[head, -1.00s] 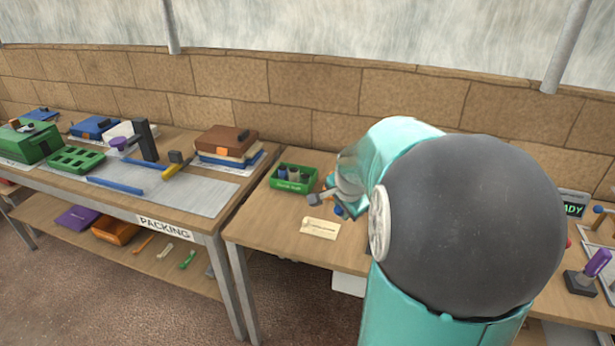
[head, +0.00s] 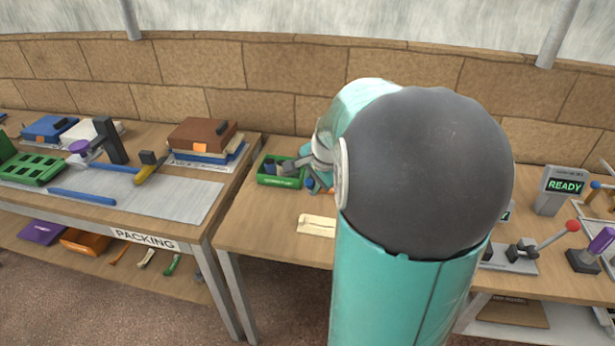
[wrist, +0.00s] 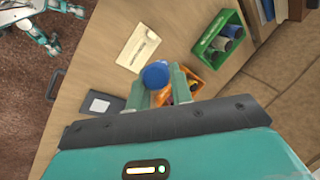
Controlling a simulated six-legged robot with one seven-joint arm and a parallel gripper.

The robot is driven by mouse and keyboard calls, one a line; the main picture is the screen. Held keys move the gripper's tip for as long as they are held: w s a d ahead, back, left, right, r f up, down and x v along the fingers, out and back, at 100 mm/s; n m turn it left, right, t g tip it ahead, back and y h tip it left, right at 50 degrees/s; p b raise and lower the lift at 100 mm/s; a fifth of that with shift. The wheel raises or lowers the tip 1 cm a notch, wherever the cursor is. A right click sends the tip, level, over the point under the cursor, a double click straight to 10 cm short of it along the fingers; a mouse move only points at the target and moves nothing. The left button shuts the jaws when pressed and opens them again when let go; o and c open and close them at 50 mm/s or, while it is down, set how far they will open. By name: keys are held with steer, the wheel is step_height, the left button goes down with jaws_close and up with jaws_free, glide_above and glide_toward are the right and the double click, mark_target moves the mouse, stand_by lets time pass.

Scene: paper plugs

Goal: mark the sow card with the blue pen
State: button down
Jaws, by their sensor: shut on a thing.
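The sow card is likely the cream card (wrist: 138,47) lying flat on the wooden table, with print too small to read. It also shows in the head view (head: 317,225). My gripper (wrist: 160,92) is shut on the blue pen (wrist: 156,75), seen nearly end-on as a round blue top between the fingers. The pen's lower end is hidden. In the wrist view the pen appears beside the card, apart from it; its height above the table cannot be told. In the head view my arm hides most of the gripper.
A green box (wrist: 206,49) with several cylinders stands near the card. An orange tray (wrist: 199,86) lies close behind my fingers. A dark pad with a white label (wrist: 97,105) is on the table. The packing table (head: 120,205) stands left; a READY display (head: 564,186) stands right.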

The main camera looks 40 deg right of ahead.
steer(key=shift+w+f, duration=0.1)
steer(key=shift+f, duration=0.15)
step_height(320, 180, down, 4)
steer(key=shift+f, duration=0.25)
steer(key=shift+d, duration=0.1)
